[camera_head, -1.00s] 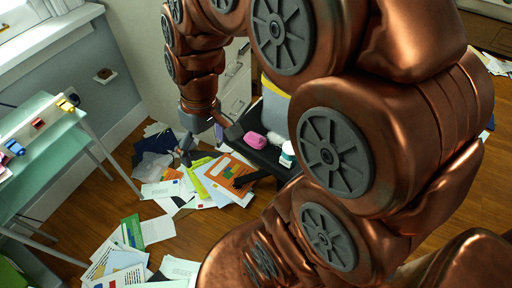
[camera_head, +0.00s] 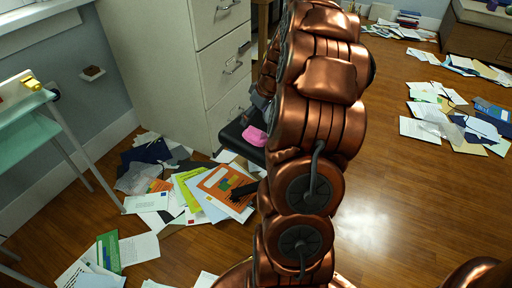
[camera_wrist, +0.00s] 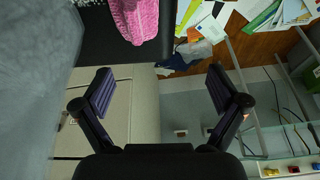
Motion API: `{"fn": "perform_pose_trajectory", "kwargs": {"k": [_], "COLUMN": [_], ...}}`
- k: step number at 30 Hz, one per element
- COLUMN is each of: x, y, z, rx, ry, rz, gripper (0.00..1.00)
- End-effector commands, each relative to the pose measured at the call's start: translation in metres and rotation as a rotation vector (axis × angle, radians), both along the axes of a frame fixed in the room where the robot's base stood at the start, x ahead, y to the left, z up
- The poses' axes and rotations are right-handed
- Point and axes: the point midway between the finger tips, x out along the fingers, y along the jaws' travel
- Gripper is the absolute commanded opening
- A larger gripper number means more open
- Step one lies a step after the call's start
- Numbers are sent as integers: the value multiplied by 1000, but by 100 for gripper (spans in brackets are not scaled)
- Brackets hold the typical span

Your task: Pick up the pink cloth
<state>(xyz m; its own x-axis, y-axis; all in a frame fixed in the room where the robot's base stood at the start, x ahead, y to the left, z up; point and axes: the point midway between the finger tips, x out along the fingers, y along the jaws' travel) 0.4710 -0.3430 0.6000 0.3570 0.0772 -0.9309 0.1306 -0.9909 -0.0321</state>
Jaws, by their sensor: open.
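The pink cloth (camera_head: 254,136) lies on a black surface (camera_head: 233,133) beside the filing cabinet in the head view, partly hidden by my arm. In the wrist view the pink cloth (camera_wrist: 136,18) shows at the top edge, cut off by the frame, on the black surface (camera_wrist: 100,42). My gripper (camera_wrist: 161,90) is open and empty in the wrist view, its two fingers apart, with the cloth beyond the fingertips and not touching them.
A white filing cabinet (camera_head: 165,70) stands behind the black surface. Papers and folders (camera_head: 215,190) litter the floor in front, and more papers (camera_head: 455,115) lie at the right. A glass-topped table (camera_head: 30,135) stands at the left. The wooden floor at centre right is clear.

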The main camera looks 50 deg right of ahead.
Motion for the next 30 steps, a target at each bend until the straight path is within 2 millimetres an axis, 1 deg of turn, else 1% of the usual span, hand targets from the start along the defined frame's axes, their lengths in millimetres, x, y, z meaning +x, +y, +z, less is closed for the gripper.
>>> {"fn": "perform_pose_trajectory", "kwargs": {"k": [1,3,7,17,24,27,30], "x": [-2,-3,-4,6,14,19,21], "y": [-14,-26,-38,-37,-30,-30,-30], "z": [-19,-27,-35,-62,-94,-102,-106], "rx": [-7,-18,-28,-28,-28,-27,-28], "ry": [-7,-15,-23,-23,-21,-22,-24], "rz": [-8,-11,-15,-14,-14,-13,-12], "gripper": [97,97,97,97,97,97,97]}}
